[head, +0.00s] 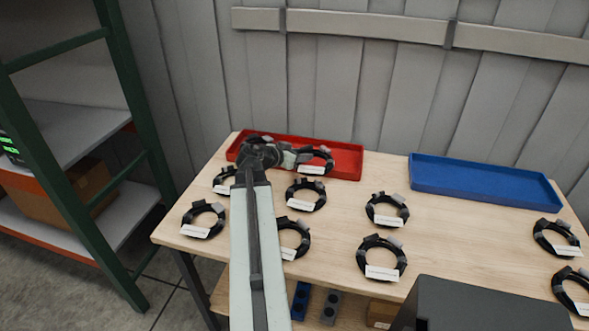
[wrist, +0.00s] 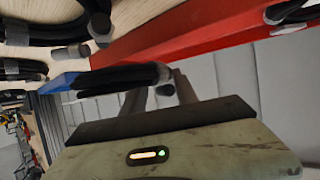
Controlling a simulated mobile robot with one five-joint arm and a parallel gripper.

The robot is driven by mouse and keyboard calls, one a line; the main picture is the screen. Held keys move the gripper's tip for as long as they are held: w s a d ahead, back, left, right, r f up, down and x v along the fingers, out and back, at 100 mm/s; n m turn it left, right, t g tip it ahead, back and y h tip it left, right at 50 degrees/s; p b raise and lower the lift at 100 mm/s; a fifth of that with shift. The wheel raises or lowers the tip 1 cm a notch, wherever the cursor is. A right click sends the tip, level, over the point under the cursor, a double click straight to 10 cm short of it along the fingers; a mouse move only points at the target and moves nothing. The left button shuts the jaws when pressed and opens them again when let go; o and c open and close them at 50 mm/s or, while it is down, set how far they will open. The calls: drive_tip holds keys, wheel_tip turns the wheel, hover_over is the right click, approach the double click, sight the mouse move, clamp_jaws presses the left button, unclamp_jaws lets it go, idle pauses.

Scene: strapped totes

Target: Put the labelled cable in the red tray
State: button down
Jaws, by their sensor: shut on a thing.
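The red tray (head: 347,163) is at the back left of the table, and its red wall crosses the wrist view (wrist: 150,38). My gripper (head: 296,157) is shut on a coiled black cable (head: 328,161) with a white tag. In the head view the coil overlaps the tray; its height above the tray is unclear. The held cable also shows in the wrist view (wrist: 112,80), between the fingers. Another black cable shows at the tray's left end (head: 268,139), partly behind my gripper. Any writing on the tags is too small to read.
Several tagged black cable coils lie on the table, including one at the left (head: 192,214) and one at front centre (head: 381,256). A blue tray (head: 485,186) is at the back right. A dark box (head: 480,310) stands in front. A green-framed shelf (head: 125,100) is at left.

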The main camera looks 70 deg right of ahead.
drive_tip(key=shift+s+f, duration=0.3)
drive_tip(key=shift+f, duration=0.1)
drive_tip(key=shift+r, duration=0.15)
drive_tip(key=w+d, duration=0.3)
drive_tip(key=d, duration=0.1)
drive_tip(key=w+d+f, duration=0.1)
drive_tip(key=w+d, duration=0.3)
drive_tip(key=w+d+b, duration=0.1)
drive_tip(key=w+d, duration=0.2)
drive_tip(key=d, duration=0.1)
drive_tip(key=shift+w+f, duration=0.2)
drive_tip(key=shift+w, duration=0.05)
wheel_tip(320, 180, down, 4)
drive_tip(key=b, duration=0.4)
drive_tip(key=shift+f, duration=0.1)
drive_tip(key=c, duration=0.9)
unclamp_jaws()
